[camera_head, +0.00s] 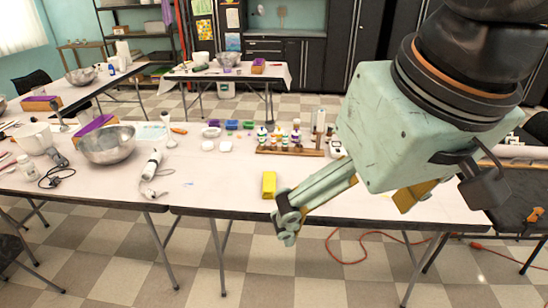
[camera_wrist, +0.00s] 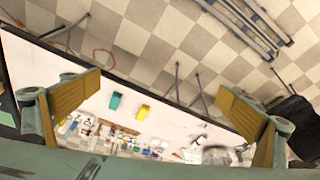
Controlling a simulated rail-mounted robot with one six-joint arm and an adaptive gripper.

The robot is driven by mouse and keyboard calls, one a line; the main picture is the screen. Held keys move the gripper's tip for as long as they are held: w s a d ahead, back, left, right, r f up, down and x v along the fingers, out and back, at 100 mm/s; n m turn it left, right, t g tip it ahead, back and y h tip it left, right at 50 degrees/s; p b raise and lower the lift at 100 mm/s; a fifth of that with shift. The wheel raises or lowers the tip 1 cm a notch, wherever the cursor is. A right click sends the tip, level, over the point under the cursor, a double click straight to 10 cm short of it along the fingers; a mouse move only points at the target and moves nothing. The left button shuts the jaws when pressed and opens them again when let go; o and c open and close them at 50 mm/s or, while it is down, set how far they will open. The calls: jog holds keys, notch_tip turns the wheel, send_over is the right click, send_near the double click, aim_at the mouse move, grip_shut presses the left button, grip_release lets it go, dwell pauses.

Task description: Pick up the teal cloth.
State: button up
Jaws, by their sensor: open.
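The teal cloth (camera_wrist: 115,101) shows in the wrist view as a small teal patch on the white table, between my fingers and a little left of the middle. A yellow block (camera_wrist: 143,112) lies close to its right. In the head view the yellow block (camera_head: 269,185) lies near the table's front edge, and I cannot see the teal cloth there; my arm covers part of the table. My gripper (camera_wrist: 160,86) is open and empty, its two yellow-padded fingers wide apart. In the head view my gripper (camera_head: 345,208) is at the table's front edge, apart from the cloth.
A wooden rack with several bottles (camera_head: 290,150) stands behind the yellow block. A metal bowl (camera_head: 107,145) and a white hand tool with a cord (camera_head: 151,165) lie at the left. The white table (camera_head: 220,185) is clear left of the yellow block. A red cord (camera_head: 345,255) lies on the floor.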

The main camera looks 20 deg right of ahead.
jog(key=w+d+f+m+g+p, duration=0.1)
jog(key=w+d+m, duration=0.25)
jog(key=w, duration=0.75)
jog(key=w+d+f+m+p, duration=0.1)
jog(key=w+d+m, duration=0.25)
jog(key=w, duration=0.65)
jog(key=w+d+m+g+p, duration=0.15)
jog(key=w+m, duration=0.25)
jog(key=w, duration=0.7)
jog(key=w+d+f+m, duration=0.3)
jog(key=w+d+f, duration=0.2)
jog(key=f, duration=0.3)
jog(key=w+d+f+m+g+p, duration=0.1)
jog(key=w+d+f+m, duration=0.3)
jog(key=w+d+f, duration=0.2)
jog(key=w+d+f+m+p, duration=0.1)
jog(key=w+d+f+m, duration=0.2)
jog(key=w+f, duration=0.6)
notch_tip(320, 180, down, 3)
jog(key=d, duration=0.2)
jog(key=shift+w+d+m, duration=0.15)
jog(key=shift+d+m, duration=0.15)
jog(key=shift+d, duration=0.05)
jog(key=shift+f+g, duration=0.15)
jog(key=shift+g, duration=0.1)
jog(key=shift+f+b, duration=0.7)
jog(key=shift+f, duration=3.55)
